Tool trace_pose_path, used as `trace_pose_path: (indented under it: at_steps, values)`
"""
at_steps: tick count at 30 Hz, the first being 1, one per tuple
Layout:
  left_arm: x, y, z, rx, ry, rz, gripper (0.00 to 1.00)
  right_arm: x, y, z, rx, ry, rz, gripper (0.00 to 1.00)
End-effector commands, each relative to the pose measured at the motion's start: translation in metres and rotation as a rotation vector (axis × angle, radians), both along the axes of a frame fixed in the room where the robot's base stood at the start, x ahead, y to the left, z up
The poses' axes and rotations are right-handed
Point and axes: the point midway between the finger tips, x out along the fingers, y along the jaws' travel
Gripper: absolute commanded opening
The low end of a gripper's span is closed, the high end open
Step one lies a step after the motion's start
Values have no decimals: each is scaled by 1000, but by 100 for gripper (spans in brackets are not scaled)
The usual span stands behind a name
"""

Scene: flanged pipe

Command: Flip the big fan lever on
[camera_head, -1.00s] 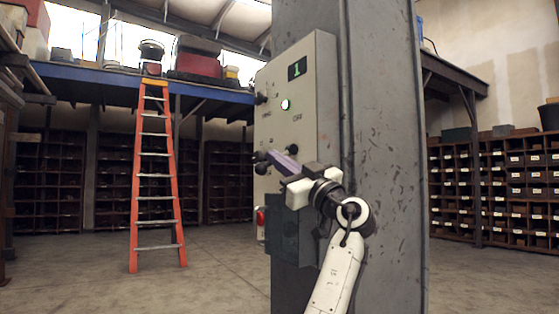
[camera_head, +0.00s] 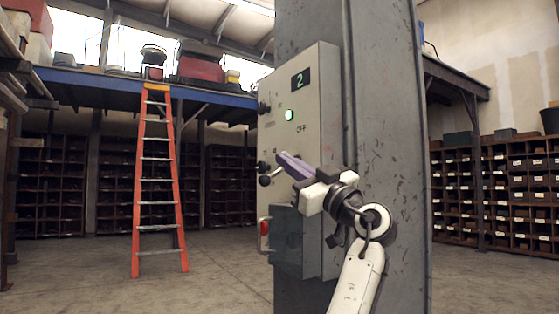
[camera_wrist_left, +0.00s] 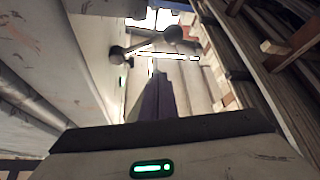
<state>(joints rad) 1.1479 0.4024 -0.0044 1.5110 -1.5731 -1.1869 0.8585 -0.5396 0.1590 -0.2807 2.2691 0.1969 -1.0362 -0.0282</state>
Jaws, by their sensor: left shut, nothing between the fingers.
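A grey control box (camera_head: 318,110) is fixed to a steel column, with a green "2" on its display, a lit green light (camera_head: 289,115) and the label "OFF" beneath it. Dark ball-ended levers (camera_head: 264,180) stick out at its lower left. Which one is the big fan lever I cannot tell. My left gripper (camera_head: 283,158) is shut and empty, its purple fingers just right of the levers, apparently apart from them. In the left wrist view the fingers (camera_wrist_left: 153,98) point toward a ball-ended lever (camera_wrist_left: 172,35) and another ball (camera_wrist_left: 117,55). My right gripper is out of view.
The column (camera_head: 385,100) rises directly behind the box and my left arm. A smaller box (camera_head: 287,240) with a red part beside it sits below. An orange ladder (camera_head: 158,180) and shelves (camera_head: 490,180) stand farther back.

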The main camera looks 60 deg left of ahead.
Motion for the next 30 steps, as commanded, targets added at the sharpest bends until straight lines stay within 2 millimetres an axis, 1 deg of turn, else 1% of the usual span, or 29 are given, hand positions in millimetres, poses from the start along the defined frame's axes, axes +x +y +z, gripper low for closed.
trace_pose_path:
  at_steps: [1,3,6,10,15,30]
  values:
    - [4,-10,-5,-1,0,-3,0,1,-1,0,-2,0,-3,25]
    - [7,-23,-11,-1,0,-2,0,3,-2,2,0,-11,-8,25]
    - [11,-37,-18,0,-1,0,0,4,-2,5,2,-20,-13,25]
    - [14,-48,-25,0,-1,2,0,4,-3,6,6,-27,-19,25]
    - [15,-54,-27,-1,-4,2,0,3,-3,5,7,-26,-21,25]
    - [15,-53,-27,0,-4,3,0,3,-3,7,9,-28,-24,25]
